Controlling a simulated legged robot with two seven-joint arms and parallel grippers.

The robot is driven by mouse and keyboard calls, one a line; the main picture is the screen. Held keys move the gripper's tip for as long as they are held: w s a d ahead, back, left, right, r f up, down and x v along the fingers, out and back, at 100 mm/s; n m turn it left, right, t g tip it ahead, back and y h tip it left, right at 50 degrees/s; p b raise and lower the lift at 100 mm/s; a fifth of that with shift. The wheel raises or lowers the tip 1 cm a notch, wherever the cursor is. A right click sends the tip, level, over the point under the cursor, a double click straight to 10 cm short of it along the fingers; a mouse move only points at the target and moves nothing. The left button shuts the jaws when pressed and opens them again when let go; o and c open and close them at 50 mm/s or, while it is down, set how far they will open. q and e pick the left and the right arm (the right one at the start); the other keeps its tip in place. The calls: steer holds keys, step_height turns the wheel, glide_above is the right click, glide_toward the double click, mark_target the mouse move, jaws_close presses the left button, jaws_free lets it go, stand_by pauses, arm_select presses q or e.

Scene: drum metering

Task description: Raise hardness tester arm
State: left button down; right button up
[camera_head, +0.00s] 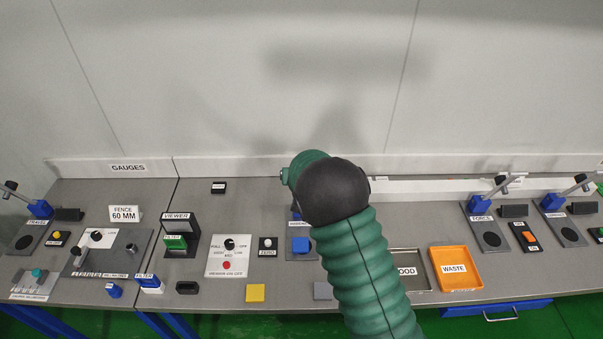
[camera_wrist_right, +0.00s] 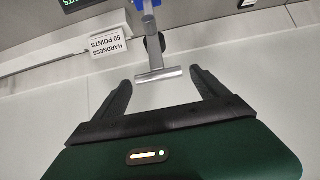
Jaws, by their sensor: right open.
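In the right wrist view, my right gripper (camera_wrist_right: 160,76) is open, with one dark finger on each side. The hardness tester arm (camera_wrist_right: 152,48) is a silver rod with a crossbar at its end, running from a blue block (camera_wrist_right: 148,4) at the top. The crossbar lies between the fingertips, with a visible gap on each side. A sign reading HARDNESS 50 POINTS (camera_wrist_right: 110,42) appears upside down beside it. In the head view, my green right arm and dark wrist cover the middle, hiding the gripper and the tester's arm. My left gripper is not in view.
In the head view, an orange WASTE tray (camera_head: 456,269) and a partly covered metal tray (camera_head: 411,258) lie right of my arm. Similar testers with raised rods, including the FORCE station (camera_head: 487,236), stand farther right. A viewer (camera_head: 178,238) and a control panel (camera_head: 229,255) are left.

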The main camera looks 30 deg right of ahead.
steer(key=p+v, duration=0.3)
steer(key=v, duration=1.4)
steer(key=shift+p, duration=0.35)
steer(key=shift+w+d+f, duration=0.1)
steer(key=shift+w+f, duration=0.05)
steer(key=shift+f, duration=0.05)
